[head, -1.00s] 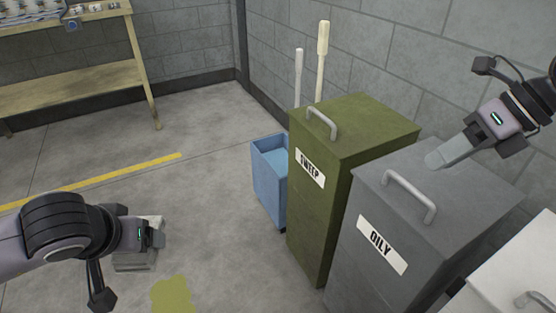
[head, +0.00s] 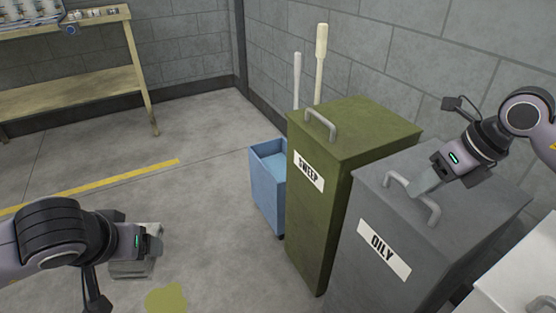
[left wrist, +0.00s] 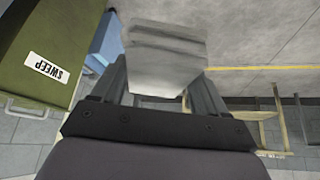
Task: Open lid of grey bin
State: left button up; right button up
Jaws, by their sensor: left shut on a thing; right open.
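The grey bin (head: 380,276), labelled OILY, stands at the right in the head view with its lid (head: 462,196) shut. A light grey bar handle (head: 411,197) is on the lid near its front edge. My left gripper (head: 148,254) is at the lower left, shut on a folded grey cloth-like thing (left wrist: 166,58), which fills the middle of the left wrist view. It is held well away from the bin.
A green bin (head: 318,220) labelled SWEEP stands close to the grey bin's left. A blue bin (head: 266,190) and two upright handles (head: 320,60) are behind it. A white bin (head: 520,275) is at the right. A yellowish spill (head: 166,299) lies on open floor.

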jog(key=shift+a+f, duration=0.1)
jog(key=shift+f, duration=0.15)
